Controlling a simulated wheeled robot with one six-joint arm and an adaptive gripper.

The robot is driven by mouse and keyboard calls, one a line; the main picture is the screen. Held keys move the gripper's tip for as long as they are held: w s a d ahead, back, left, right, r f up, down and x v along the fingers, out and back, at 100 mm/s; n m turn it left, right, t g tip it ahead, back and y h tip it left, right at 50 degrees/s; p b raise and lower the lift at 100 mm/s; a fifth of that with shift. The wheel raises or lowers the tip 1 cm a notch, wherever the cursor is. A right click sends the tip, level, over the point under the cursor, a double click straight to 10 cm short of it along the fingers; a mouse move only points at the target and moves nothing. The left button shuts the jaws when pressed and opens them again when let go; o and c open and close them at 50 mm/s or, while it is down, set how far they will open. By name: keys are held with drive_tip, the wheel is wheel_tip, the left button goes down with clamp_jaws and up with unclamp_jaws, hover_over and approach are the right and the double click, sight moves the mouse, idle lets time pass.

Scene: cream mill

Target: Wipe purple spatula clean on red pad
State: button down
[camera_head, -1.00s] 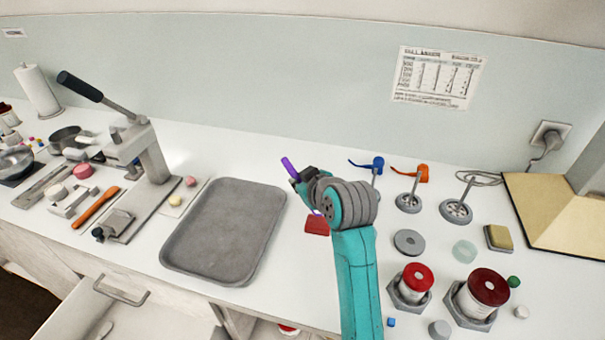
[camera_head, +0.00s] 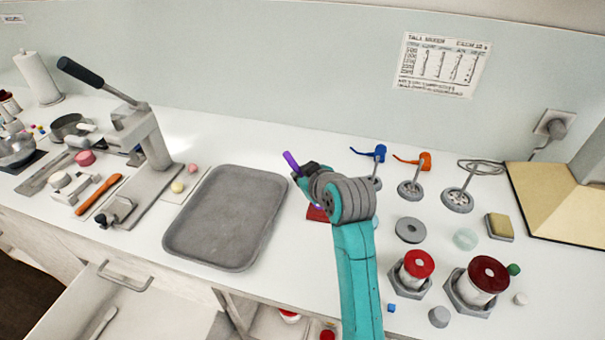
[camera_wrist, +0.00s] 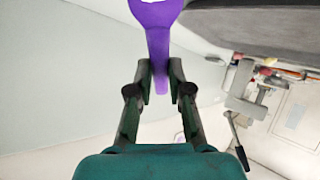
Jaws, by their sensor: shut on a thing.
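My gripper (camera_wrist: 160,70) is shut on the purple spatula (camera_wrist: 158,40), with the fingers on either side of its handle in the wrist view. In the head view the spatula (camera_head: 291,161) shows its upper end sticking up at the left of my gripper (camera_head: 301,174). A small purple bit shows lower, beside the red pad. The red pad (camera_head: 316,214) lies on the counter below my gripper, partly hidden by my arm. I cannot tell whether the spatula touches the pad.
A grey tray (camera_head: 228,215) lies left of the pad. A lever press (camera_head: 150,150) stands further left. Blue (camera_head: 372,152) and orange (camera_head: 415,160) handled tools, weights and two red-topped spools are at the right. A drawer (camera_head: 110,300) is open below.

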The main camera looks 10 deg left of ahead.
drive_tip(key=shift+f, duration=0.45)
idle(1.0)
drive_tip(key=shift+a, duration=0.1)
drive_tip(key=shift+w+a, duration=0.4)
drive_tip(key=shift+a, duration=0.15)
drive_tip(key=shift+d, duration=0.1)
drive_tip(key=shift+s+d, duration=0.4)
drive_tip(key=shift+d, duration=0.15)
drive_tip(key=shift+w+a, duration=0.4)
drive_tip(key=shift+a, duration=0.25)
drive_tip(key=shift+s+d, duration=0.4)
drive_tip(key=shift+d, duration=0.25)
